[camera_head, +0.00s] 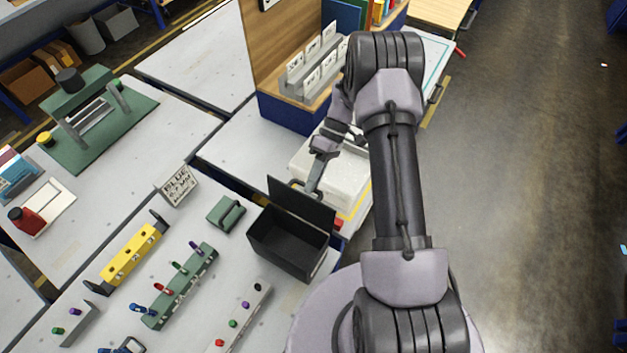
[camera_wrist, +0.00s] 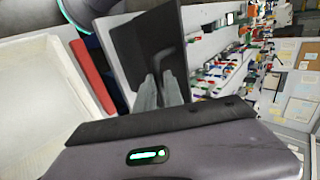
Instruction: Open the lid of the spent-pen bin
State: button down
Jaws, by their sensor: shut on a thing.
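The spent-pen bin (camera_head: 285,250) is a black open-topped box near the right end of the bench, and I can see into its dark inside. Its black lid (camera_head: 301,208) stands raised, roughly upright, along the bin's far edge. My gripper (camera_head: 310,188) is behind the top of the lid, its fingers pointing down. In the wrist view the lid appears as a dark panel (camera_wrist: 135,45) with a thin bent handle (camera_wrist: 186,50) on it. My fingers (camera_wrist: 161,90) are shut on the handle, and the exact grip is partly hidden.
A white tray (camera_head: 352,178) lies just behind my gripper. Pen racks, one yellow (camera_head: 130,255) and one green (camera_head: 180,287), stand nearer the front left. Open floor is at the right.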

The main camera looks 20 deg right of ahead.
jog(key=shift+s+f, duration=0.15)
jog(key=c, duration=1.5)
grip_release()
jog(key=shift+a, duration=0.1)
jog(key=shift+o, duration=0.2)
jog(key=p+v, duration=0.2)
jog(key=v, duration=1.5)
jog(key=shift+r, duration=0.25)
jog(key=shift+w, duration=0.2)
